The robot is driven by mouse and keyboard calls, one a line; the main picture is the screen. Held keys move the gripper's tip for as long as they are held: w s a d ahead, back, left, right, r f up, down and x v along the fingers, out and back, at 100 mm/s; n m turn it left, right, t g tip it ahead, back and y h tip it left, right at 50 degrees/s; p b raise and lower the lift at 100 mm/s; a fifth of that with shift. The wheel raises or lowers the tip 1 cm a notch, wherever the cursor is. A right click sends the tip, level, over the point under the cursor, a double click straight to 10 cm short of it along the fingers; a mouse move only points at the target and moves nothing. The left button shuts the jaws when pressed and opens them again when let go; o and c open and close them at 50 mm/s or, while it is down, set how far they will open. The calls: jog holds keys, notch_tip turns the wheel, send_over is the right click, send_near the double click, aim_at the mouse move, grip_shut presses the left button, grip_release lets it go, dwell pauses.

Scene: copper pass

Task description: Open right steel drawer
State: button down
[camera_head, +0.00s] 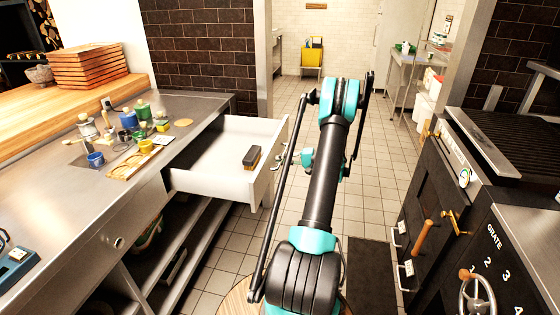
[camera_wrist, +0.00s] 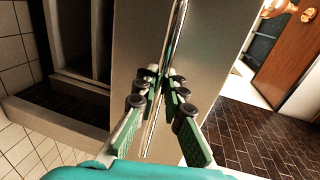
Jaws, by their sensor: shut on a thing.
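The right steel drawer (camera_head: 212,184) stands well out from the counter in the head view, its pale inside showing. A dark block with a tan side (camera_head: 252,157) lies in it near the front. In the wrist view, the drawer's steel front (camera_wrist: 128,45) fills the middle, with a thin bright handle bar (camera_wrist: 152,135) along it. My gripper (camera_wrist: 163,82) has its two green fingers closed around this bar.
The steel counter (camera_head: 50,195) holds several jars, small pots and a wooden board (camera_head: 135,162). A closed drawer front (camera_head: 120,240) lies nearer. A dark stove (camera_head: 455,165) stands at the right. The tiled aisle (camera_head: 235,245) between them is open, with a dark mat (camera_head: 370,272).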

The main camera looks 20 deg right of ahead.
jog(key=c, duration=1.9)
grip_release()
jog(key=shift+d, duration=0.1)
jog(key=v, duration=1.2)
